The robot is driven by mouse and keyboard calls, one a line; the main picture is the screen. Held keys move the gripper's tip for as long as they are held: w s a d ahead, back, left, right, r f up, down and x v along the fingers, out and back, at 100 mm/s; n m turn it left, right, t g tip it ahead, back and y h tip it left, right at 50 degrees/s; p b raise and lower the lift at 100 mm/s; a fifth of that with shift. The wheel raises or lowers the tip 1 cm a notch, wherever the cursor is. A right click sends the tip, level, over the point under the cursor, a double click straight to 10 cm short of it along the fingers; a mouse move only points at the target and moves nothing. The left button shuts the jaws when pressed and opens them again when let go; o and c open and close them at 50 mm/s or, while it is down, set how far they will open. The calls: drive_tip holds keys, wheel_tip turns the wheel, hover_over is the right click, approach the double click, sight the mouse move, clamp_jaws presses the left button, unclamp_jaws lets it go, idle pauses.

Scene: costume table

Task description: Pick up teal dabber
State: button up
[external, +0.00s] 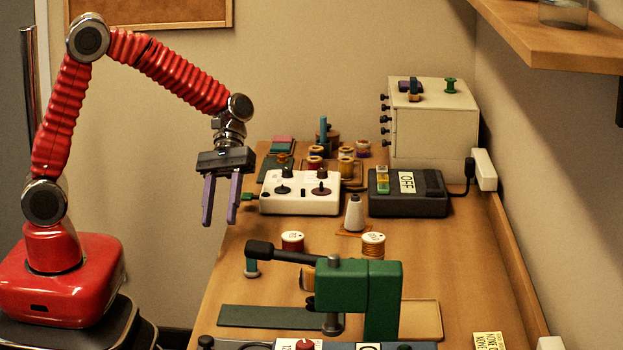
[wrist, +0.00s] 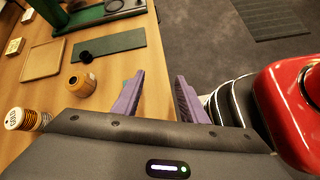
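A slim teal upright piece (external: 323,131) stands at the back of the table among the spools; it is the clearest teal thing, but I cannot tell for certain that it is the dabber. A darker teal stub (external: 251,267) shows nearer, below a black knob. My gripper (external: 206,222) hangs above the table's left edge, left of the white control box. Its two purple fingers point down, apart, with nothing between them. In the wrist view the fingers (wrist: 158,95) also show apart and empty, over the table's edge. The back teal piece is outside the wrist view.
A white control box (external: 300,193), a black box (external: 407,195) and several spools crowd the back of the table. A green machine (external: 362,298) with a dark arm stands in front. A green mat (wrist: 118,46) and a round wooden piece (wrist: 82,84) lie near the table's edge.

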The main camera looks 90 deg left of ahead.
drive_tip(key=w+a+f+n+h, duration=0.1)
drive_tip(key=w, duration=0.1)
drive_tip(key=w+a+f+n+t+h, duration=0.1)
drive_tip(key=w+n, duration=0.1)
drive_tip(key=w+a+f+n+h, duration=0.1)
drive_tip(key=w+f, duration=0.1)
drive_tip(key=shift+w+a+f+n+h, duration=0.1)
drive_tip(key=shift+w+a+n+h, duration=0.1)
drive_tip(key=shift+w+n+h, duration=0.2)
hover_over(251, 284)
drive_tip(key=a, duration=0.5)
drive_tip(key=shift+s+d+f, duration=0.1)
drive_tip(key=shift+d+f, duration=0.05)
drive_tip(key=shift+f, duration=0.7)
drive_tip(key=shift+d+f, duration=0.1)
drive_tip(key=shift+f, duration=0.75)
drive_tip(key=shift+x, duration=2.55)
drive_tip(key=shift+f, duration=0.1)
drive_tip(key=shift+c, duration=0.6)
clamp_jaws()
